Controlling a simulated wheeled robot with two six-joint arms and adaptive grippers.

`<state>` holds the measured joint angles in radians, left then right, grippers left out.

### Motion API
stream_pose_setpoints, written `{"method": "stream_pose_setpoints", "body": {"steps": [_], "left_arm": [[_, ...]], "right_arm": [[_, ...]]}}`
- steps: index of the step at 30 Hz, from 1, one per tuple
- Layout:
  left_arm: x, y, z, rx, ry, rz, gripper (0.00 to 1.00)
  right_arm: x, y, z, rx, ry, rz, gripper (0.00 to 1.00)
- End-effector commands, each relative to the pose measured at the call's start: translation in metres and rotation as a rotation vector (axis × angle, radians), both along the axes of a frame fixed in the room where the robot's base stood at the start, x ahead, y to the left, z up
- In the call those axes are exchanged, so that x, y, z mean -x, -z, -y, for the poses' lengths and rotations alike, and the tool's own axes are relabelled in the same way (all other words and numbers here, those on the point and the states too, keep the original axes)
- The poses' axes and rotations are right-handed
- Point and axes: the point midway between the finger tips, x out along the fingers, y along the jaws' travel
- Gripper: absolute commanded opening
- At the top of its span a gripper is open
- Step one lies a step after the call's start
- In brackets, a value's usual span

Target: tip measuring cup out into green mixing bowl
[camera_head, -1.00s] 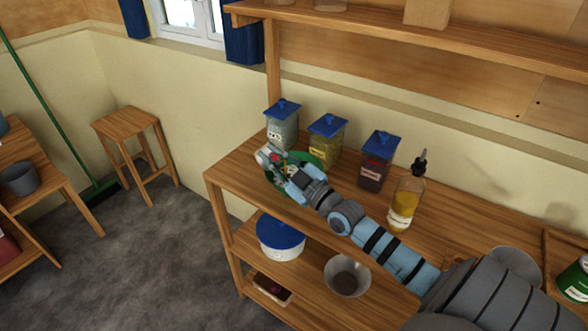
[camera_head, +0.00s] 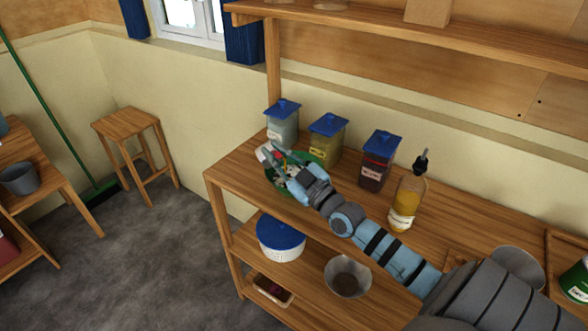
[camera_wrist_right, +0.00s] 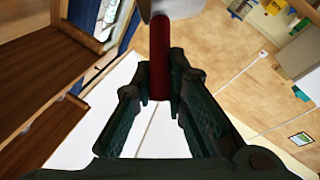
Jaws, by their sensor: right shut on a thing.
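The green mixing bowl (camera_head: 319,160) stands at the left end of the worktop, partly hidden by my right gripper and arm. My right gripper (camera_head: 277,160) is over the bowl, shut on the red handle of the measuring cup (camera_head: 263,153). The cup's pale body shows at the bowl's far left side. In the right wrist view the red handle (camera_wrist_right: 160,60) lies between the fingers (camera_wrist_right: 160,92), with part of the grey cup at the top edge. The cup looks tilted; its contents are hidden. My left gripper is out of view.
Blue-lidded jars (camera_head: 282,122), (camera_head: 326,140), (camera_head: 377,162) stand behind the bowl, close to my arm. An oil bottle (camera_head: 406,202) stands further right. A lidded white tub (camera_head: 281,240) and a metal bowl (camera_head: 347,277) sit on the shelf below.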

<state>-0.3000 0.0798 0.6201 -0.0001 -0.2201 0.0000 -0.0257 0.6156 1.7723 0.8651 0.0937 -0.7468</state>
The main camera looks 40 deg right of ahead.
Motion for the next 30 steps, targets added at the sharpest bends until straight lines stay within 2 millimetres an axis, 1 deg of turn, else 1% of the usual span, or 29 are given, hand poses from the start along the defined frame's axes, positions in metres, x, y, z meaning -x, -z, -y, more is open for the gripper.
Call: {"method": "stream_pose_setpoints", "body": {"steps": [8,30], "left_arm": [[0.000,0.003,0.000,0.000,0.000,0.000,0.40],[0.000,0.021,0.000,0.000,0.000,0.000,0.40]], "right_arm": [[0.001,-0.001,0.003,-0.027,0.000,0.013,0.00],[0.003,0.006,0.008,-0.101,0.000,0.048,0.00]]}}
